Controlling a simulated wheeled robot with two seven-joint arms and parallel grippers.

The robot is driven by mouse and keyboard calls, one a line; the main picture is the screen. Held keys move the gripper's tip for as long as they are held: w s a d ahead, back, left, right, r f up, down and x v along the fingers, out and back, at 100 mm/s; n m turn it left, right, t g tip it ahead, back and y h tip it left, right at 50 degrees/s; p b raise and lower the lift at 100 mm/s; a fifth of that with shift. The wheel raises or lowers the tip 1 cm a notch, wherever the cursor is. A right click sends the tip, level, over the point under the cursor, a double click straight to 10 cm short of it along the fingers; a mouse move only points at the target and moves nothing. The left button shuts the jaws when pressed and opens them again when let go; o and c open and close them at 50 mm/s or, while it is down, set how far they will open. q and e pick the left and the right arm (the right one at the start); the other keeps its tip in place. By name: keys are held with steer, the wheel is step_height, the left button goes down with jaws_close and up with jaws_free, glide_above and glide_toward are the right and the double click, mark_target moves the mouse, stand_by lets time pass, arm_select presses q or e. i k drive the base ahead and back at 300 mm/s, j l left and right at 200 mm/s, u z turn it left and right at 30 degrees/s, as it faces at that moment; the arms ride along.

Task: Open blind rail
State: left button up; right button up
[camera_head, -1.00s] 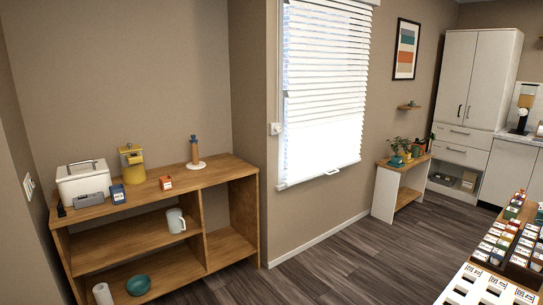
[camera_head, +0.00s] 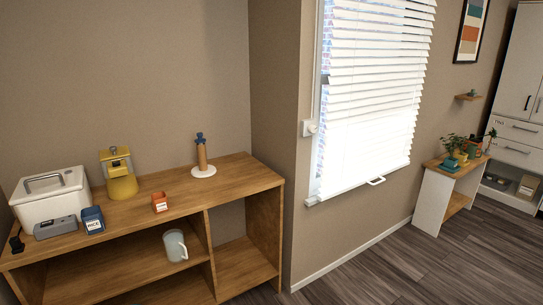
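The white slatted blind (camera_head: 376,85) hangs over the window at right of centre in the head view. It is lowered nearly to the sill, with its slats spaced apart in the upper part and closer together at the bottom. A white fitting with a knob (camera_head: 310,128) sits on the wall at the window's left edge. Neither of my grippers shows in this view.
A wooden shelf unit (camera_head: 230,179) stands left, bearing a white box (camera_head: 50,197), a yellow appliance (camera_head: 119,178) and small items. A low side table (camera_head: 432,195) with plants stands right of the window. The dark wood floor (camera_head: 380,262) below the window is clear.

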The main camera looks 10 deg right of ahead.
mark_target(320, 198)
steer(key=i+l+z, duration=0.1)
steer(key=i+z, duration=0.8)
steer(key=i+j+z, duration=0.25)
steer(key=i+z, duration=0.2)
steer(key=i+l+z, duration=0.1)
steer(key=i, duration=0.6)
steer(key=i+l+z, duration=0.1)
steer(key=i+l, duration=0.15)
steer(key=i, duration=0.5)
